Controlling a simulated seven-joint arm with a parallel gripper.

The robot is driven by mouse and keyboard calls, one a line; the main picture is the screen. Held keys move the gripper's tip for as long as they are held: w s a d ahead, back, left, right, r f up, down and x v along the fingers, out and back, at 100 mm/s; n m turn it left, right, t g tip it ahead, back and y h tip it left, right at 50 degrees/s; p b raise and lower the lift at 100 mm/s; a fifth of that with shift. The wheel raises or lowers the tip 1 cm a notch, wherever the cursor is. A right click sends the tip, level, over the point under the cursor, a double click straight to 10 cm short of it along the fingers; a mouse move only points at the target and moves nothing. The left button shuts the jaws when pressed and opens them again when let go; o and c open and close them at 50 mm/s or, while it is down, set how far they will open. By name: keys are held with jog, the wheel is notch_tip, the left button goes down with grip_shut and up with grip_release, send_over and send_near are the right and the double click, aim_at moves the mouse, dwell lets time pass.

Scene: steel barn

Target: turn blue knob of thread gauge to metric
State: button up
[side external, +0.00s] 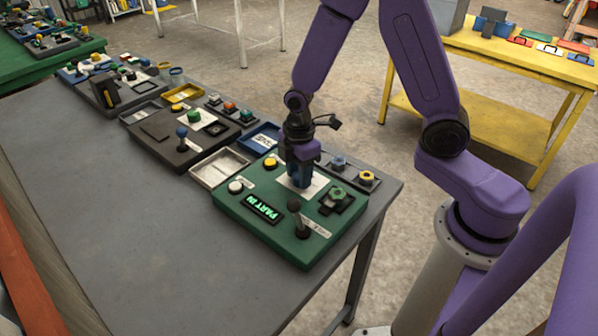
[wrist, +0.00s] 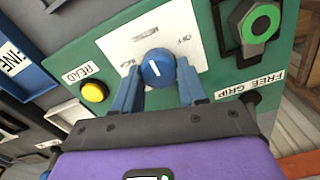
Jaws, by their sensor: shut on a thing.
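The thread gauge is a green box (side external: 236,205) with a lit display (side external: 262,208) that reads "PART IN". Its blue knob (wrist: 158,68) sits on a white plate (wrist: 112,42); a white pointer line on the knob points up and slightly left in the wrist view. Marks around the knob include "OFF" at the upper right; the other marks are too small to read surely. My gripper (wrist: 158,88) is shut on the knob, one blue finger on each side. In the side view my gripper (side external: 301,178) points down at the white plate and hides the knob.
A yellow button (wrist: 94,91) labelled "READ" and a green hex nut (wrist: 259,22) in a dark holder flank the plate. A black lever (side external: 297,215) stands at the front. Trays (side external: 219,167) and another dark box (side external: 172,150) lie to the left. The table's near left is clear.

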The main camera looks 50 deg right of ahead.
jog(key=o, duration=1.1)
jog(key=shift+c, duration=0.2)
notch_tip(320, 180, up, 17)
jog(key=shift+r, duration=0.2)
jog(key=s+f+m, duration=0.2)
jog(key=s+f, duration=0.1)
jog(key=s, duration=1.9)
jog(key=shift+s+d+f+m, duration=0.15)
jog(key=shift+d+m, duration=0.15)
